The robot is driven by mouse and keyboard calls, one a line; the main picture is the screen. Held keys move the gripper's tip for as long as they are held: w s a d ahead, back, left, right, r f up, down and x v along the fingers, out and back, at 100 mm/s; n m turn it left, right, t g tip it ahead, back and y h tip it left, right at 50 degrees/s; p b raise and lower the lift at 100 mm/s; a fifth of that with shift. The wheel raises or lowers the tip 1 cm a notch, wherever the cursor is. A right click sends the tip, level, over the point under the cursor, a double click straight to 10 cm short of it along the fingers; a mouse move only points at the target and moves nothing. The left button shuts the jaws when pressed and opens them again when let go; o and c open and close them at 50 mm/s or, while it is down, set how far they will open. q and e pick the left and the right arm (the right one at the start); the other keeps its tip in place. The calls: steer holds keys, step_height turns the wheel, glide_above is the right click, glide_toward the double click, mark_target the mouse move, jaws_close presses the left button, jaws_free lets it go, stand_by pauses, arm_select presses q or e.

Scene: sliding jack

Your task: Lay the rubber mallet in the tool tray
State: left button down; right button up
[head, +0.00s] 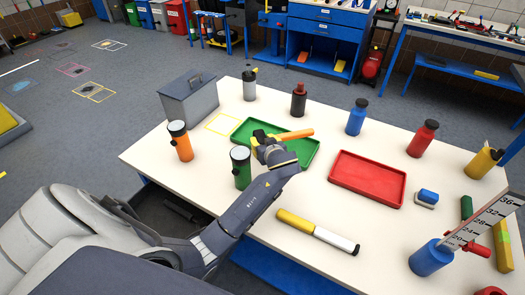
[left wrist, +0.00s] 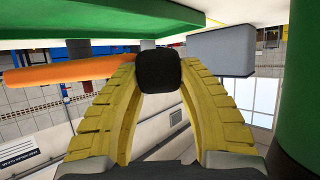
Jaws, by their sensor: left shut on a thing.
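The rubber mallet has an orange handle (head: 297,134) and a black head. My left gripper (head: 262,140) is shut on the mallet, over the green tray (head: 303,158). In the left wrist view the black head (left wrist: 158,71) sits between the yellow fingertips and the orange handle (left wrist: 65,71) reaches out to the left. The green tray also shows along the top of that view (left wrist: 100,22), apart from the mallet. In the head view the gripper partly hides the mallet head. A red tray (head: 368,180) lies to the right. My right gripper is out of view.
A dark-green bottle (head: 240,168) stands close beside my left forearm, with an orange one (head: 180,142) to its left. A grey toolbox (head: 189,99) stands behind. Several bottles line the back. A yellow-and-white cylinder (head: 318,232) lies in front; the tabletop around it is clear.

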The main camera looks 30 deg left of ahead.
arm_select(q)
steer(key=shift+f, duration=2.3)
steer(key=c, duration=0.9)
jaws_free()
steer(key=v, duration=1.2)
